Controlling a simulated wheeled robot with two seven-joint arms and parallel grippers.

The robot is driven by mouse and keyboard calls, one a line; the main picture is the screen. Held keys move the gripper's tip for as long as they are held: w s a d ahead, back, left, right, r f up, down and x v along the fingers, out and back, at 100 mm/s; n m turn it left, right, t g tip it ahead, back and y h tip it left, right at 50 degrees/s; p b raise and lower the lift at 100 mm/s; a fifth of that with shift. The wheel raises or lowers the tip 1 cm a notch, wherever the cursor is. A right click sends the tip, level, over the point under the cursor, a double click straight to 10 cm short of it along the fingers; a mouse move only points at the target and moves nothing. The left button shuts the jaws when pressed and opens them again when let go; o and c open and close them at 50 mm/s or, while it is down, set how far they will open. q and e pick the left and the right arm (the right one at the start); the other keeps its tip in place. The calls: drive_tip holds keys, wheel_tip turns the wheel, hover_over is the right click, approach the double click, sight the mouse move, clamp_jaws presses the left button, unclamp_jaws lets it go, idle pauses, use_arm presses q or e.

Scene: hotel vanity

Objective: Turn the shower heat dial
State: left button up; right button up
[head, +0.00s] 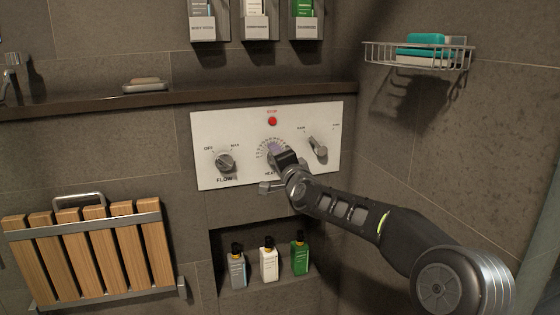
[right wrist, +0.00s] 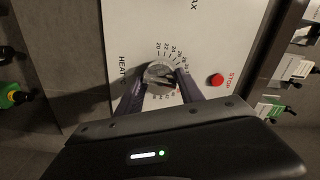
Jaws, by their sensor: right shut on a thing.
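The white shower control panel (head: 230,125) is on the back wall. The heat dial (right wrist: 160,76), a round metallic knob ringed by a numbered scale, is in the middle of the panel; in the head view my right gripper largely hides it. My right gripper (head: 276,152) reaches in from the right with its fingers at the dial. In the right wrist view the two dark fingers (right wrist: 160,90) are on either side of the dial, shut on it. My left gripper is in neither view.
The flow knob (head: 224,162) is left of the heat dial, and a lever knob (head: 318,148) is to its right. The red stop button (head: 272,121) is above it. A ledge (head: 180,98) runs above the panel; a niche with bottles (head: 268,262) is below.

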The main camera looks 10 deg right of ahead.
drive_tip(key=shift+a+r+m+b, duration=0.1)
drive_tip(key=shift+m+b, duration=0.6)
drive_tip(key=shift+m, duration=0.6)
drive_tip(key=shift+r, duration=0.1)
drive_tip(key=o, duration=1.4)
drive_tip(key=shift+f, duration=0.2)
drive_tip(key=s, duration=0.8)
drive_tip(key=shift+d+r+b, duration=0.1)
drive_tip(key=shift+d+b, duration=0.1)
drive_tip(key=shift+b, duration=0.15)
